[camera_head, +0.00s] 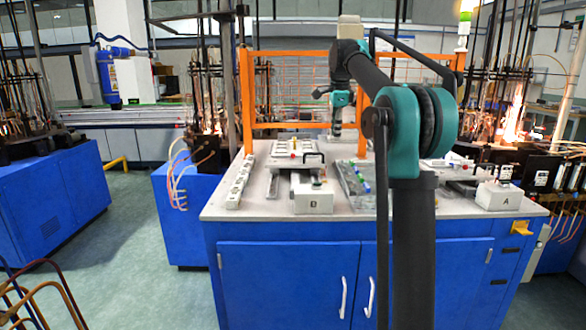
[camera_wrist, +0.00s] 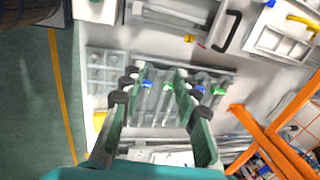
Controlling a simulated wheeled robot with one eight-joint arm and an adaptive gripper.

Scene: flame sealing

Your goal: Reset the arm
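My gripper (camera_wrist: 157,80) is open and empty in the wrist view, its two fingers pointing down over the table. Below and between the fingers is a rack of clear tubes with blue caps (camera_wrist: 147,85) and green caps (camera_wrist: 219,91); no tube shows held. In the head view my arm rises at the right of centre and reaches back over the blue-fronted table (camera_head: 300,222). Its teal wrist hangs at the back, where my gripper (camera_head: 336,136) is small and partly unclear. The grey tube rack (camera_head: 356,190) lies in front of it, partly covered by my arm.
A white device marked B (camera_head: 313,202) and a white tray strip (camera_head: 238,185) stand left of the rack. A device marked A (camera_head: 498,196) is at the right. Flame machines (camera_head: 515,115) are at the sides.

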